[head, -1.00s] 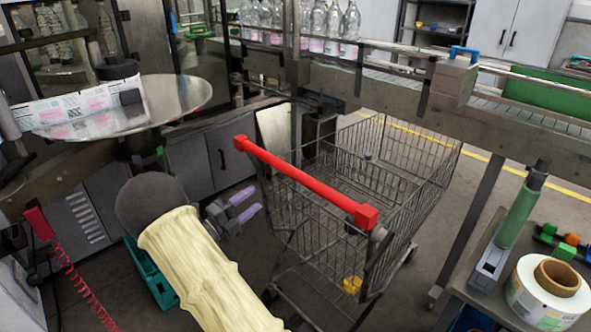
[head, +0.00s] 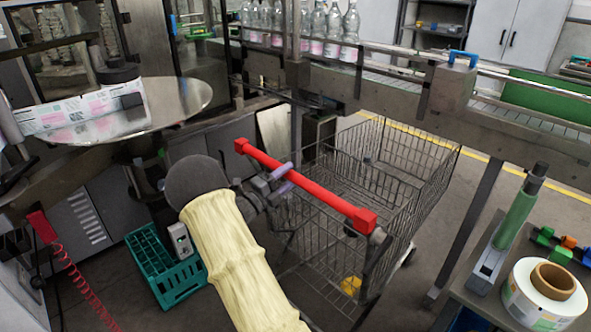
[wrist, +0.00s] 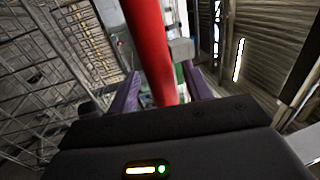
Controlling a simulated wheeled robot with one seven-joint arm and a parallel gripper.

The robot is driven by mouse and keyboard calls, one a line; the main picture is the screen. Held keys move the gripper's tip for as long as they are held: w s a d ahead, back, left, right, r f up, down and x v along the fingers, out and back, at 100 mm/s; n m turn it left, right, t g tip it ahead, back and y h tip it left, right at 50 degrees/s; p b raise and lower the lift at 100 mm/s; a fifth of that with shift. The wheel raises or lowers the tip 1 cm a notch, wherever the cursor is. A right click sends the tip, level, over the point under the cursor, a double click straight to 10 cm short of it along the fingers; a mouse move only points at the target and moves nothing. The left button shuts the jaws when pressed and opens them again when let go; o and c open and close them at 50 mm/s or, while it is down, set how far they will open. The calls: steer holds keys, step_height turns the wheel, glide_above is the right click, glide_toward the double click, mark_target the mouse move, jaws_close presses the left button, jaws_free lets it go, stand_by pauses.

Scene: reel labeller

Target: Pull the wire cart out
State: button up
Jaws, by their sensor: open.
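The wire cart (head: 405,170) stands under the conveyor, its red handle bar (head: 322,193) toward me. My gripper (head: 282,178) is at the handle's left part, with its purple fingers open, one on each side of the red bar. In the wrist view the red handle (wrist: 156,50) runs between the two fingers of my gripper (wrist: 158,92), with a gap visible beside it. The cart's wire basket shows at the left of the wrist view. My sleeved arm hides part of the floor left of the cart.
A teal crate (head: 165,268) is on the floor left of my arm. A bench with a label reel (head: 545,293) stands at the right. The conveyor (head: 400,75) with bottles crosses above the cart. A conveyor leg (head: 465,230) stands close to the cart's right side.

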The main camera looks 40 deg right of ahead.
steer(key=x, duration=0.3)
steer(key=shift+d, duration=0.35)
steer(key=shift+c, duration=0.2)
jaws_close()
steer(key=shift+a, duration=0.15)
